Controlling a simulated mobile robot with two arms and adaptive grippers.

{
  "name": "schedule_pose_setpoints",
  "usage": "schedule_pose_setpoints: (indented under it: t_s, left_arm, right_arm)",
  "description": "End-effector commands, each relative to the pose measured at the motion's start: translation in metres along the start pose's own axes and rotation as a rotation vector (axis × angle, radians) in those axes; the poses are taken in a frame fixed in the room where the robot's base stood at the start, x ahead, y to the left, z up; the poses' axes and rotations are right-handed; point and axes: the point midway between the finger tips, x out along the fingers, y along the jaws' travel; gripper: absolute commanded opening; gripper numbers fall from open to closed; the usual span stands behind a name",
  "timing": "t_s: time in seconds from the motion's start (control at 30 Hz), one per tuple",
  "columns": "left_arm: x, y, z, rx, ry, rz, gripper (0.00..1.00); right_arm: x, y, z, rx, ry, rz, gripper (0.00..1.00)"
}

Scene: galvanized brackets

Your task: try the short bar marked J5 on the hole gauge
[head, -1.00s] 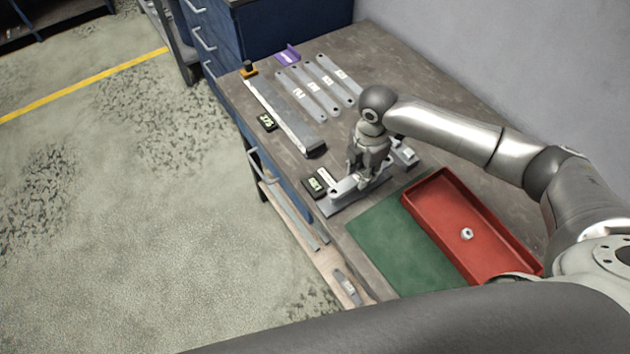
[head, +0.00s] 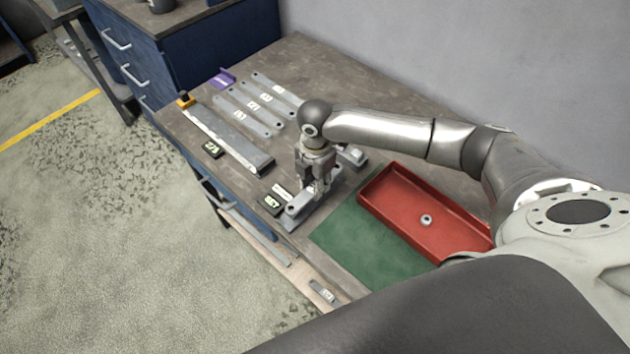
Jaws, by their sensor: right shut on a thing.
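My right gripper (head: 316,190) points down, shut on a short light-grey bar (head: 295,210). The bar lies along the hole gauge (head: 286,222), a grey fixture near the table's front-left edge. The bar's near end with its hole shows; my fingers hide its middle. I cannot read a mark on it, nor tell whether it is seated on the gauge or just above it. A grey block (head: 352,155) shows at the gauge's far end. A small black display (head: 271,204) stands beside the gauge. My left gripper is not in view.
Several labelled bars (head: 238,114) lie at the back left beside a long grey gauge (head: 225,137) and a purple piece (head: 222,78). A red tray (head: 385,225) with a small nut (head: 426,220) and a green mat (head: 350,240) are to the right. Another labelled bar (head: 321,291) lies on the lower shelf.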

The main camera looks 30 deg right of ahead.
Motion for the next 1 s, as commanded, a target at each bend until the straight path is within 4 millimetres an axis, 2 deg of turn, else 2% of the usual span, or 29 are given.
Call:
schedule_pose_setpoints:
  t_s: [0.27,1.0]
  left_arm:
    - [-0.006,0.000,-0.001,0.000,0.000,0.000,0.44]
    - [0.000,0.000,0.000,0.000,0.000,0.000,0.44]
  right_arm:
    - [-0.001,0.000,0.000,0.000,-0.001,0.001,0.00]
    - [0.009,0.000,0.000,0.000,0.000,0.001,0.00]
